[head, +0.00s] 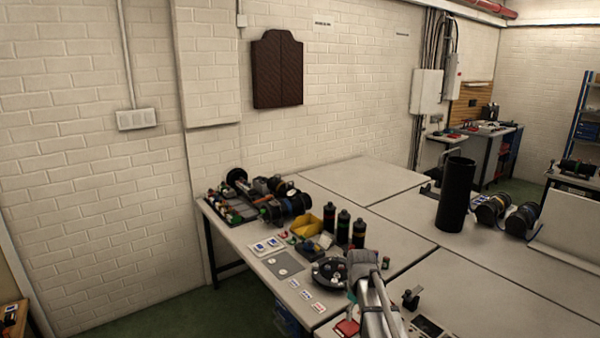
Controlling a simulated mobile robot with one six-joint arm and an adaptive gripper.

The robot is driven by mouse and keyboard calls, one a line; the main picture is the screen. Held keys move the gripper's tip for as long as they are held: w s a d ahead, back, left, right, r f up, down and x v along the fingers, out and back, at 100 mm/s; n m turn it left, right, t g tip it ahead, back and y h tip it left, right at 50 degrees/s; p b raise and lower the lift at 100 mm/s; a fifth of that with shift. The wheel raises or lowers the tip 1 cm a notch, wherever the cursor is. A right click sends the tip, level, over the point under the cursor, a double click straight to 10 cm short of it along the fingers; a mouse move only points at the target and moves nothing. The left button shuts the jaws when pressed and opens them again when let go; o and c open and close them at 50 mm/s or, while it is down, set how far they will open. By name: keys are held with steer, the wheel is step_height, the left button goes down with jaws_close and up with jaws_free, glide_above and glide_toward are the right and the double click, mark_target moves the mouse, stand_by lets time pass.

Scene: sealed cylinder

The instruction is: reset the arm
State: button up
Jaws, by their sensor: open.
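My arm (372,300) rises from the bottom edge, right of centre, over the near table. Its grey wrist (362,262) is bent at the top. My gripper (353,291) is small and partly hidden by the arm; it is open and I see nothing held in it. It is beside a dark round tray (328,274) with small parts. A tall black cylinder (456,195) stands upright on the table farther right, well apart from my gripper.
Three dark bottles (343,227) and a yellow bin (306,225) stand behind the tray. Machinery (270,198) crowds the table's left end. Dark spools (490,210) sit right of the cylinder. A red item (347,327) lies near the arm. The back tabletop (365,180) is mostly clear.

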steer(key=s+m, duration=0.8)
steer(key=s, duration=1)
